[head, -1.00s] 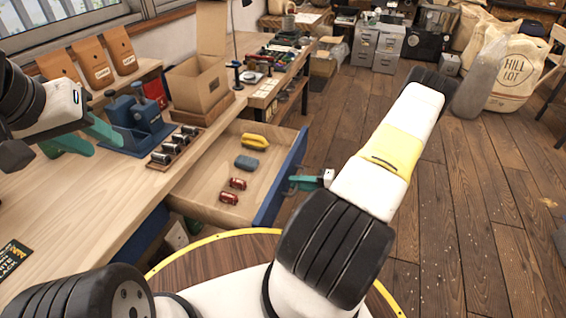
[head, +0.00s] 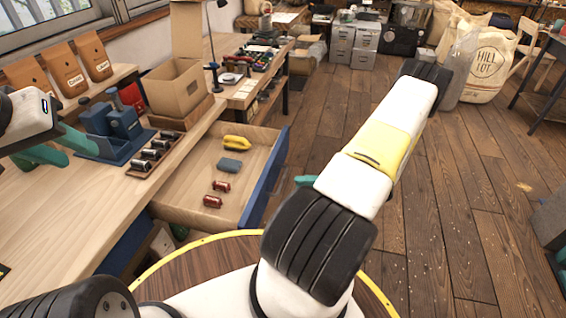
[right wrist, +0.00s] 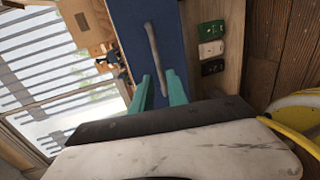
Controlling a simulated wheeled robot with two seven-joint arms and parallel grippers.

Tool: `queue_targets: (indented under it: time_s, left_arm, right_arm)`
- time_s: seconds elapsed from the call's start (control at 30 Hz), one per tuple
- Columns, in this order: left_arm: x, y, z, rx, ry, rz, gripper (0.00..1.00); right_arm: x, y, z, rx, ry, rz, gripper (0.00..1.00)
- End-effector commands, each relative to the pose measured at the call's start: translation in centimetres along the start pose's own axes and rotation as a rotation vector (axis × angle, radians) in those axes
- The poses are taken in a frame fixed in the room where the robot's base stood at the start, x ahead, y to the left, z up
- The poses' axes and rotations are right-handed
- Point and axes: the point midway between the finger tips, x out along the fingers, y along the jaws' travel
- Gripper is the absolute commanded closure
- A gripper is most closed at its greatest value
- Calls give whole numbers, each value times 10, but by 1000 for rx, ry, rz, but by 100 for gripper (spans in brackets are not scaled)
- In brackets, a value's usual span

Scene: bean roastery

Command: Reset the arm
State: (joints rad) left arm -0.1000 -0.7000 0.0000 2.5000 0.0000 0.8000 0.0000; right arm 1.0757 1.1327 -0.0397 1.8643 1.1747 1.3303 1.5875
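My left gripper (head: 58,147) is open and empty over the workbench at the left of the head view, its green fingers apart. My right arm (head: 375,150) reaches forward on the right. Its gripper is mostly hidden behind the arm in the head view, with only a bit of green (head: 305,181) showing. In the right wrist view the right gripper (right wrist: 160,88) is open, with two green fingers apart. A grey bar handle (right wrist: 155,58) on a blue panel (right wrist: 178,25) lies just beyond and between the fingertips. Nothing is gripped.
An open drawer (head: 172,207) with a blue front holds a yellow item (head: 236,143), a blue-grey item (head: 229,166) and two red cans (head: 221,186). A cardboard box (head: 180,90) and a blue device (head: 113,127) stand on the bench. The wooden floor (head: 450,210) at right is mostly clear.

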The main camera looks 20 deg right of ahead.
Motion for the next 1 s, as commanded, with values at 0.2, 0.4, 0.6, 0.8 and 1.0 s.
queue_targets:
  time_s: [0.2,0.4,0.6,0.8,1.0]
  left_arm:
    - [0,0,0,0,0,0,64]
    - [0,0,0,0,0,0,64]
    - [0,0,0,0,0,0,64]
    - [0,0,0,0,0,0,64]
    - [0,0,0,0,0,0,64]
  right_arm:
    - [0,0,0,0,0,0,81]
    - [8,29,1,-138,78,-32,81]
    - [32,116,-16,-615,344,-104,81]
    - [48,198,-53,-1170,645,-126,81]
    - [52,266,-98,-1734,940,-89,81]
